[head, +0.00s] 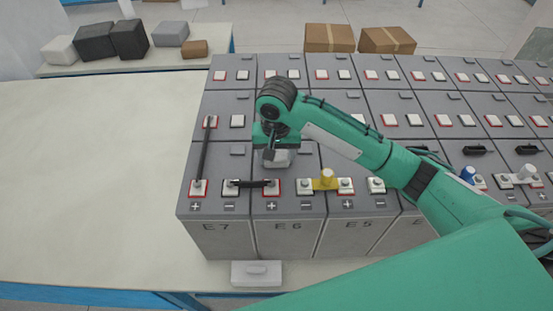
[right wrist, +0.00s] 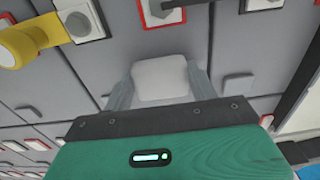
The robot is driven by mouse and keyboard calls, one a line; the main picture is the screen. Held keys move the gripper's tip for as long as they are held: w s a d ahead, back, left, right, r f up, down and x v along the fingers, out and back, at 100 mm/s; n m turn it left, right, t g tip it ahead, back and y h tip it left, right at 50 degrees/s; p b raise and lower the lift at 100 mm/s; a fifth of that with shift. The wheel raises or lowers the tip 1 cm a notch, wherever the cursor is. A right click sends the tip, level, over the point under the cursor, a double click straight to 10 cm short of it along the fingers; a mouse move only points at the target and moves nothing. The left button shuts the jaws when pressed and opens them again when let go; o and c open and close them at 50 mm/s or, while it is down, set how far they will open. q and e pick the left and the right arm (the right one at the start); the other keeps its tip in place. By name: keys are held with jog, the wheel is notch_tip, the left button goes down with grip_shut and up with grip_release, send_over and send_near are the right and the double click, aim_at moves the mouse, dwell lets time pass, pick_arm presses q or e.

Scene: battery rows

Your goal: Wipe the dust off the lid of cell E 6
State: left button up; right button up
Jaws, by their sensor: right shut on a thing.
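Cell E 6 (head: 288,226) is a grey battery block in the front row, between E7 and E5. Its lid has a red-edged terminal with a plus sign and a pale terminal with a minus sign. My right gripper (head: 276,153) is over the far part of this lid and shut on a pale, rounded block (right wrist: 160,80), perhaps a wiping pad. In the head view the pale block (head: 279,160) shows just under the jaws. I cannot tell whether it touches the lid. The lid part under it is hidden, and I cannot make out dust. My left gripper is not in view.
A black bar (head: 250,184) joins E7 and E6 terminals; a yellow-topped link (head: 326,180) joins E6 and E5. Another black bar (head: 204,157) runs along E7. The table (head: 95,180) is bare at left.

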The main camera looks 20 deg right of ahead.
aim_at(277, 175)
jog(key=shift+w+d+f, duration=0.1)
jog(key=shift+w+d, duration=0.15)
jog(key=shift+w, duration=0.7)
jog(key=shift+w+d, duration=0.3)
jog(key=shift+w, duration=0.7)
jog(key=shift+w+d+f, duration=0.1)
jog(key=shift+w+d, duration=0.15)
jog(key=shift+w, duration=0.7)
jog(key=shift+r, duration=0.15)
jog(key=shift+s, duration=0.15)
jog(key=shift+s+a, duration=0.2)
jog(key=shift+s, duration=0.3)
jog(key=shift+s+a, duration=0.2)
jog(key=shift+s, duration=0.6)
jog(key=shift+s+a, duration=0.2)
jog(key=shift+s, duration=0.4)
jog(key=shift+s+a, duration=0.15)
jog(key=shift+s, duration=0.45)
jog(key=shift+s+a, duration=0.2)
jog(key=shift+s, duration=0.45)
jog(key=shift+s+a, duration=0.2)
jog(key=shift+s, duration=0.5)
jog(key=shift+s+a, duration=0.2)
jog(key=shift+s, duration=0.45)
jog(key=shift+f, duration=0.2)
